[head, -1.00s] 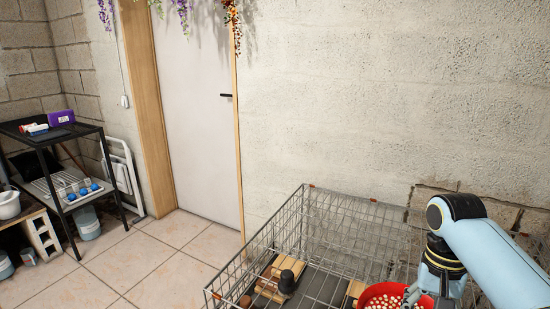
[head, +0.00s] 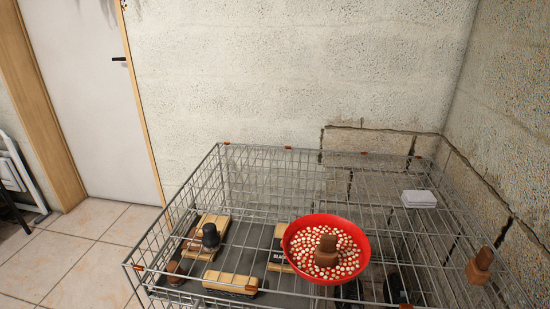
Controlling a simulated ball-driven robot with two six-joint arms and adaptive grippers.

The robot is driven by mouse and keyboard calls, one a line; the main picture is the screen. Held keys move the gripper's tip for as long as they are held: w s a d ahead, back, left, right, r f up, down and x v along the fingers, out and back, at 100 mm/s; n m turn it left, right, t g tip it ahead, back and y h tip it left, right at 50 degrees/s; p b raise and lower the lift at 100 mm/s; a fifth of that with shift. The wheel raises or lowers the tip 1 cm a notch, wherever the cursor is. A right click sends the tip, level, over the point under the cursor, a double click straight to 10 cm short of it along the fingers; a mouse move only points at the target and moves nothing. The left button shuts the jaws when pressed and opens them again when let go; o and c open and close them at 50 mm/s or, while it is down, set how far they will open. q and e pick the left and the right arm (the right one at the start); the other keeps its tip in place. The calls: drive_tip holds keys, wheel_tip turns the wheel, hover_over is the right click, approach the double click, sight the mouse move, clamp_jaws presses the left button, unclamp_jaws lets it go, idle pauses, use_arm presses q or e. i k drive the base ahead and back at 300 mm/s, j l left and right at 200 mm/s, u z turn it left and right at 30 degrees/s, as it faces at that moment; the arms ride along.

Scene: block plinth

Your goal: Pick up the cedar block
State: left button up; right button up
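Several wood pieces lie in and around a wire cage, and I cannot tell which one is the cedar block. A light wooden block with a dark face (head: 230,283) lies near the cage's front. Another light wooden piece (head: 208,250) lies at the left, with a black knob-like object (head: 210,236) on or against it. A third block with a black, lettered face (head: 279,262) is partly hidden by a red bowl (head: 292,240). A reddish-brown wooden piece (head: 327,250) sits in the bowl. Neither gripper is in view.
The wire cage (head: 222,150) has raised mesh sides. White pellets fill the bowl. A brown piece (head: 480,266) is at the right, and a smaller one (head: 175,272) at the left. A white stack (head: 419,199) lies at the back right. Tiled floor (head: 85,245) is clear at left.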

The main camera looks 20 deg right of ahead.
sight(477, 273)
drive_tip(key=z, duration=0.4)
drive_tip(key=l+z, duration=0.1)
drive_tip(key=z, duration=0.75)
drive_tip(key=i+z, duration=0.1)
drive_tip(key=z, duration=0.3)
drive_tip(key=l+z, duration=0.1)
drive_tip(key=z, duration=0.3)
